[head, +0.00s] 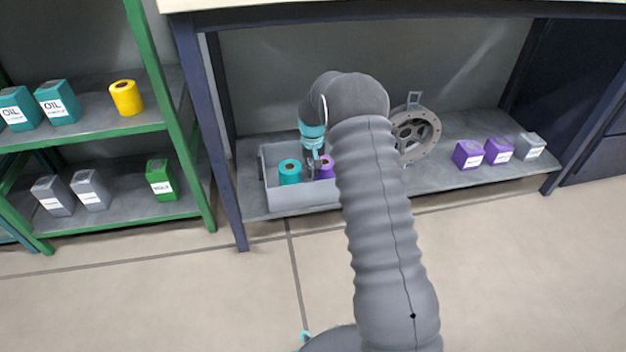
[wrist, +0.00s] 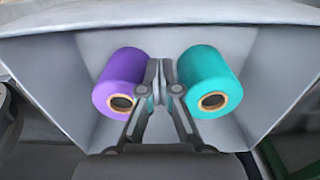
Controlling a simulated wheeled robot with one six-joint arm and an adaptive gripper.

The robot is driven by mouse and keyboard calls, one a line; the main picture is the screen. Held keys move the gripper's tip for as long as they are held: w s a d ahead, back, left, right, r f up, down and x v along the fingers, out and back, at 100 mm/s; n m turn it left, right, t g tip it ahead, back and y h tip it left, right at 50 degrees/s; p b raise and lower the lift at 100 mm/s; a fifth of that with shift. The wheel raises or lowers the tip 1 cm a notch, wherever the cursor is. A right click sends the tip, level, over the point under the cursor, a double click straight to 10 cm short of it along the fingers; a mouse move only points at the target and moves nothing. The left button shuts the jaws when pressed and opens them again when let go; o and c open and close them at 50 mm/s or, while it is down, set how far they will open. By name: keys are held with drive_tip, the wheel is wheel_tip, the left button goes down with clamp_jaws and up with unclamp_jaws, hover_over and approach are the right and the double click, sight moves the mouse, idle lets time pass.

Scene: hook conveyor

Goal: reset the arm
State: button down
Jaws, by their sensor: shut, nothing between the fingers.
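My gripper (wrist: 160,86) is shut and empty in the wrist view, with its fingertips between a purple roll (wrist: 120,84) and a teal roll (wrist: 210,80). Both rolls are in a grey bin (wrist: 90,18). In the head view my gripper (head: 314,160) points down into the grey bin (head: 298,200), between the teal roll (head: 289,172) and the purple roll (head: 325,169). My arm comes from the lower right and hides the bin's right end. I cannot tell whether the fingers touch either roll.
The bin sits on the low shelf of a dark-framed bench (head: 215,130). To its right are a round grey flange (head: 425,128), purple boxes (head: 468,154) and a grey box (head: 530,146). A green rack (head: 160,95) at left holds boxes and a yellow roll (head: 126,98). The front floor is clear.

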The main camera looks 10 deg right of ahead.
wheel_tip(320, 180, up, 6)
drive_tip(key=shift+p, duration=0.3)
drive_tip(key=s+r+t+p, duration=0.1)
drive_tip(key=s+r+p, duration=0.1)
drive_tip(key=s+r, duration=0.85)
drive_tip(key=s+r+t+p, duration=0.15)
drive_tip(key=s+r, duration=0.45)
drive_tip(key=r, duration=0.9)
drive_tip(key=s+r+t+p, duration=0.1)
drive_tip(key=s+r, duration=0.2)
drive_tip(key=s, duration=1)
drive_tip(key=s+r+t+p, duration=0.2)
drive_tip(key=s+r, duration=0.1)
drive_tip(key=s, duration=1.1)
drive_tip(key=shift+r, duration=0.4)
